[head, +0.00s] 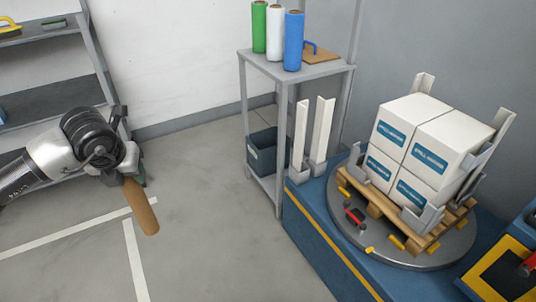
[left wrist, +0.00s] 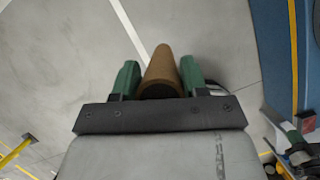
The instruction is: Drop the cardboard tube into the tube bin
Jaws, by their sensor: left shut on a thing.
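The cardboard tube (head: 140,208) is a plain brown cylinder, tilted and pointing down over the floor at the left of the head view. My left gripper (head: 130,172) is shut on its upper end. In the left wrist view the tube (left wrist: 162,66) sits between the two green fingers of my left gripper (left wrist: 158,82). A dark bin (head: 264,150) stands on the low shelf of the grey stand, well to the right of the tube. I cannot tell whether it is the tube bin.
The grey stand (head: 298,72) carries green, white and blue rolls on top. A turntable (head: 350,226) on a blue platform (head: 316,255) bears a pallet with white boxes (head: 412,122). A shelf rack (head: 62,100) stands at the left. Floor between rack and stand is clear.

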